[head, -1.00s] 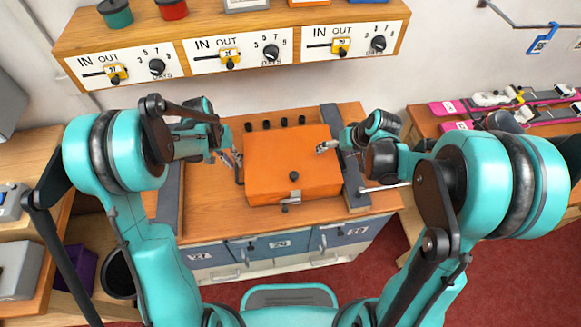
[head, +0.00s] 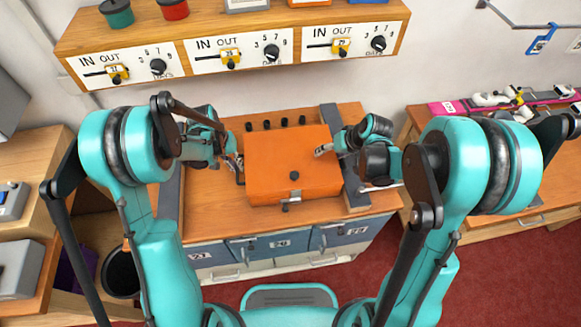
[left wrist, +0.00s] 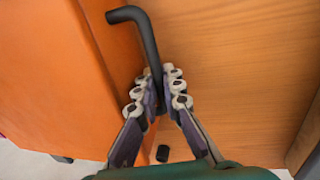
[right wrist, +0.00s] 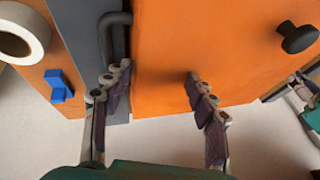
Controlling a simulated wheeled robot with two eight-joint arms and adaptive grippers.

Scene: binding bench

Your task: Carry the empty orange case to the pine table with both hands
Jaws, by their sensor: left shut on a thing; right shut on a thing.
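My right gripper (head: 322,150) is at the right end. In the right wrist view its fingers (right wrist: 155,78) stand apart, with case (right wrist: 160,60) between them and a black handle (right wrist: 117,32) beside the left finger. The exact grip is unclear.
A dial shelf (head: 235,52) hangs behind the bench. Several black pegs stand behind the case.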

